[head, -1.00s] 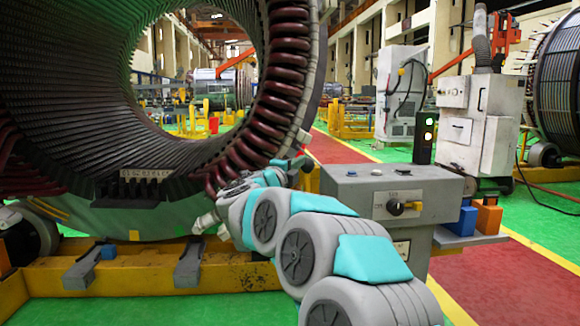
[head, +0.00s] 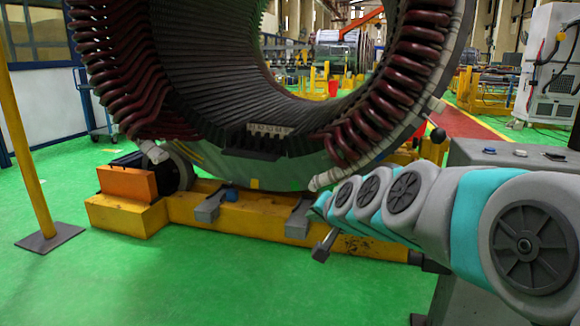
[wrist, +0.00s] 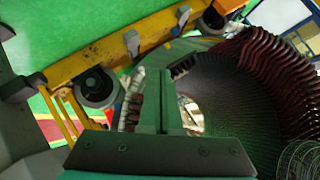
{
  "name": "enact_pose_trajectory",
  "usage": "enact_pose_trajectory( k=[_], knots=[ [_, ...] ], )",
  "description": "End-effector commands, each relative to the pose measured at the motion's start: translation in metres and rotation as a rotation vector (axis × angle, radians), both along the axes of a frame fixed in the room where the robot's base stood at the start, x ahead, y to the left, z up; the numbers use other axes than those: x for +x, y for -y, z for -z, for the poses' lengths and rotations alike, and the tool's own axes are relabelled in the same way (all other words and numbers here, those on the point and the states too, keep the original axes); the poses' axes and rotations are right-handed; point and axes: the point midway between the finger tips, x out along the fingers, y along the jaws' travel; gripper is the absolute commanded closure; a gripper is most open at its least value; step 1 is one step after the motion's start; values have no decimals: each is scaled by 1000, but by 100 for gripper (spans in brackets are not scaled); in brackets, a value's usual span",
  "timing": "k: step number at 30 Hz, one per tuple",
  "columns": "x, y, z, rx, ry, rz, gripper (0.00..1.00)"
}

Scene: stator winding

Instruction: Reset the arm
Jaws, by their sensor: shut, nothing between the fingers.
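My gripper (wrist: 160,100) shows in the wrist view as two green fingers close together, shut and empty. It points toward the large stator (wrist: 225,85), apart from it as far as I can see. In the head view my grey and teal arm (head: 470,215) reaches in from the right edge, in front of the stator's lower right side. The stator (head: 190,70) is a big dark ring with red-brown coil ends. I cannot make out the gripper's fingers clearly in the head view.
The yellow base frame (head: 270,218) lies under the stator, with grey brackets and an orange block (head: 127,183). A grey control console (head: 490,152) stands close behind my arm. A yellow post (head: 25,135) stands at left. The green floor (head: 180,285) in front is clear.

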Motion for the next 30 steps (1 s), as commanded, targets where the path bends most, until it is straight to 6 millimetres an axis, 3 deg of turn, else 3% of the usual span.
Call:
enact_pose_trajectory(
  k=[1,5,9,12,18,21,24,30],
  knots=[
    [-26,-2,20,-53,-66,-52,100],
    [-99,1,73,-189,-257,-189,100],
    [-181,20,120,-319,-465,-306,100],
    [-242,39,148,-395,-624,-377,100],
    [-341,77,175,-497,-884,-470,100],
    [-370,89,179,-519,-963,-493,100],
    [-384,95,180,-530,-1000,-503,100],
    [-387,96,180,-534,-1009,-507,100]
  ],
)
